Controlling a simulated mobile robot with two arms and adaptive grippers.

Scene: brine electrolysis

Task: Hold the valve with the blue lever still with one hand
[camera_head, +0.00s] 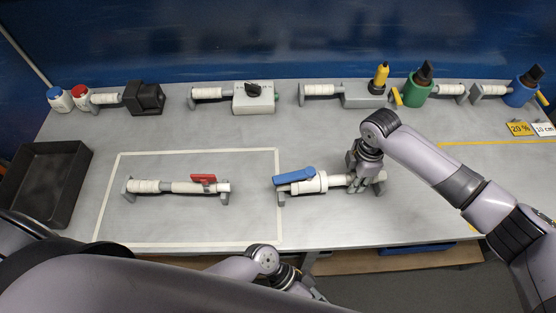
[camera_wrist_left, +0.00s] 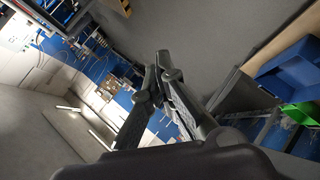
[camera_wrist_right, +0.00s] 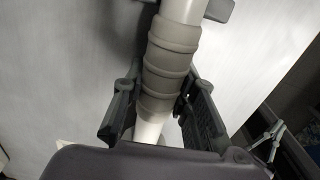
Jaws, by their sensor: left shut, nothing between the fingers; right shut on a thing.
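The valve with the blue lever (camera_head: 308,184) is a white pipe piece on grey supports, lying level on the table at the right edge of the taped rectangle. Its blue lever (camera_head: 294,176) points left along the pipe. My right gripper (camera_head: 357,187) is shut on the right part of this valve. In the right wrist view its fingers lie on both sides of the ribbed grip of the valve (camera_wrist_right: 168,62). My left gripper (camera_wrist_left: 160,68) is shut and empty, low in front of the table, and mostly hidden in the head view behind my own arm.
A valve with a red lever (camera_head: 178,187) lies inside the taped rectangle. A black tray (camera_head: 75,150) stands at the left. Several pipe devices line the back edge, including a black box (camera_head: 146,97) and a green-collared one (camera_head: 418,90). Yellow and white labels (camera_head: 519,129) lie at the right.

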